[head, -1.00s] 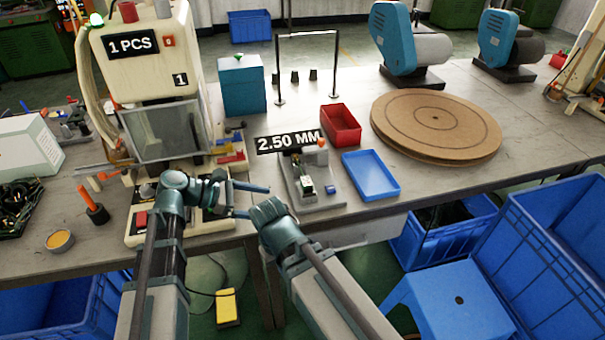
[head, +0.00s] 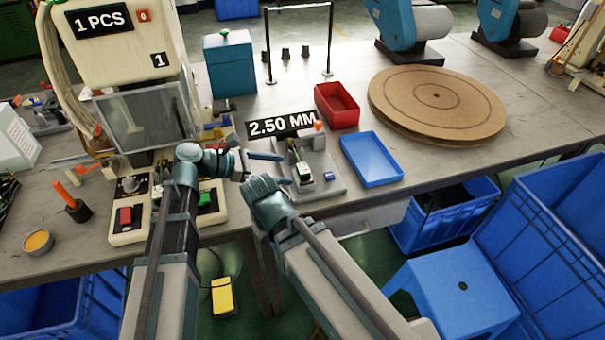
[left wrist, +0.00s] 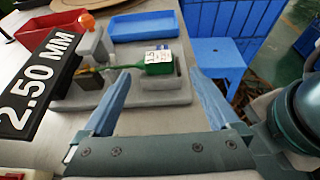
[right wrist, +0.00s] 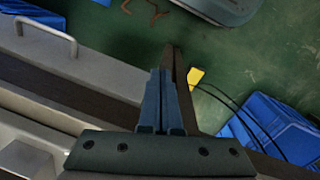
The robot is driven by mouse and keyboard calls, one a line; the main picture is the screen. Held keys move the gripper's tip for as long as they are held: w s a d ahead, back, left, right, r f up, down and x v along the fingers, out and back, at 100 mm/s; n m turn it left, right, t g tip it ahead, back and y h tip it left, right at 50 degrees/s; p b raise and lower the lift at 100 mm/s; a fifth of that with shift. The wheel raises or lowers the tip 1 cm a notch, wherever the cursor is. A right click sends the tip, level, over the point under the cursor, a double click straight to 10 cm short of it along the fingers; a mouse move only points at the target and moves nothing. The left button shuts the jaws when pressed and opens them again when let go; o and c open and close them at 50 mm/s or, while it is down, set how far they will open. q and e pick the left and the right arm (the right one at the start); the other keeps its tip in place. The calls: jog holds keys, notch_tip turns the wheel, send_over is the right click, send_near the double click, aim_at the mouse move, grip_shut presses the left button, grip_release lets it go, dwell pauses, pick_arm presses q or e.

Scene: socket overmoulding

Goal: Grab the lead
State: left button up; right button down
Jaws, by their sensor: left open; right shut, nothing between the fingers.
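A small green block with a white label (left wrist: 160,58) sits in a grey fixture (left wrist: 124,100) on the bench. A thin yellowish-green strand (left wrist: 103,69) runs from the block towards the black display; I cannot tell whether this is the lead. In the head view the fixture (head: 328,180) stands under the "2.50 MM" sign. My left gripper (head: 256,167) is open and empty just left of the fixture. In the left wrist view its fingers (left wrist: 160,78) point at the green block, apart from it. My right gripper (right wrist: 163,88) is shut and empty, low by the bench's front edge.
A press machine (head: 115,55) with a control box is on the left. A round wooden turntable (head: 437,100) is at the right. A blue stool (head: 455,290) and crates stand in front.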

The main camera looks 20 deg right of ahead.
aim_at(304, 168)
pick_arm(q)
jog(key=shift+b+x, duration=0.3)
jog(key=shift+x, duration=1.5)
jog(key=x, duration=0.2)
jog(key=b+x, duration=0.1)
jog(key=x, duration=0.1)
jog(key=shift+w+d+r, duration=0.1)
jog(key=shift+w+r, duration=0.1)
jog(key=shift+r, duration=0.1)
jog(key=c, duration=1.5)
jog(key=shift+o, duration=0.2)
jog(key=shift+r, duration=0.15)
notch_tip(304, 168, up, 10)
jog(key=p, duration=1)
